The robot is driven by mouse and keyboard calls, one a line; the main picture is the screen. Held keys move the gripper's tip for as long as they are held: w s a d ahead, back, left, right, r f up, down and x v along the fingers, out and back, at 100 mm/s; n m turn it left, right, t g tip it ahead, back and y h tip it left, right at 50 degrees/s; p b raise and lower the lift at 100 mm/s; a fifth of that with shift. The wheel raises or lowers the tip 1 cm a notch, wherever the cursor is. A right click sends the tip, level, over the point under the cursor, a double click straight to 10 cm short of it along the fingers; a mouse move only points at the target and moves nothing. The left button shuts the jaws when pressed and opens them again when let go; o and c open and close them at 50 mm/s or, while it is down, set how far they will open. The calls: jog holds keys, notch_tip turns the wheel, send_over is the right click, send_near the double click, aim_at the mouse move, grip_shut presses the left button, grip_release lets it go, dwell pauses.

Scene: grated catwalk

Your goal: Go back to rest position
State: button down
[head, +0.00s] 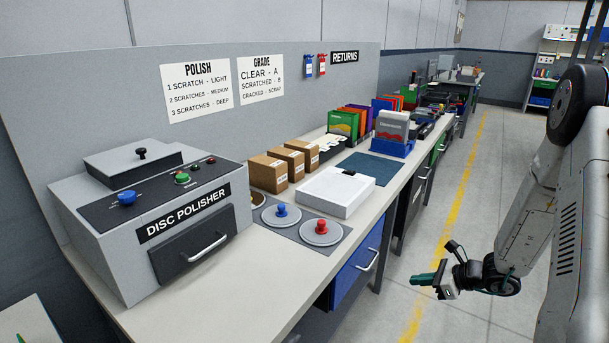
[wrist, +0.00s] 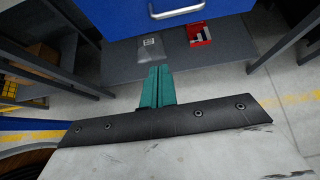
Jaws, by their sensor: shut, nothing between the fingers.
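My gripper (head: 424,280) hangs low at the right in the head view, over the floor and to the right of the workbench (head: 240,292). Its green fingers are pressed together with nothing between them. They also show shut in the wrist view (wrist: 157,85), pointing toward the space under a blue drawer (wrist: 165,18). The gripper is apart from the bench and touches nothing that I can see.
A disc polisher (head: 160,215), a white box (head: 336,191), two grey discs and cardboard boxes (head: 268,172) stand on the bench. A lower shelf (wrist: 130,68) holds a red bin (wrist: 199,34) and a clear bag (wrist: 151,49). The aisle floor (head: 480,210) is clear.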

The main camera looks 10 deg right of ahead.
jog(key=s+a+r+n+g+h, duration=0.2)
jog(key=s+a+r+n, duration=0.2)
jog(key=s+r+n, duration=0.5)
jog(key=s+a+r+n+g+h, duration=0.2)
jog(key=s+a+r+n, duration=0.3)
jog(key=s+r+n, duration=0.3)
jog(key=s+a+r+n+g+h, duration=0.2)
jog(key=s+a+r+n+h, duration=0.2)
jog(key=s+r+n, duration=0.5)
jog(key=shift+s+a+r+n, duration=0.3)
jog(key=shift+s+a+r, duration=0.45)
jog(key=shift+s+r, duration=1.3)
jog(key=shift+w+r, duration=0.45)
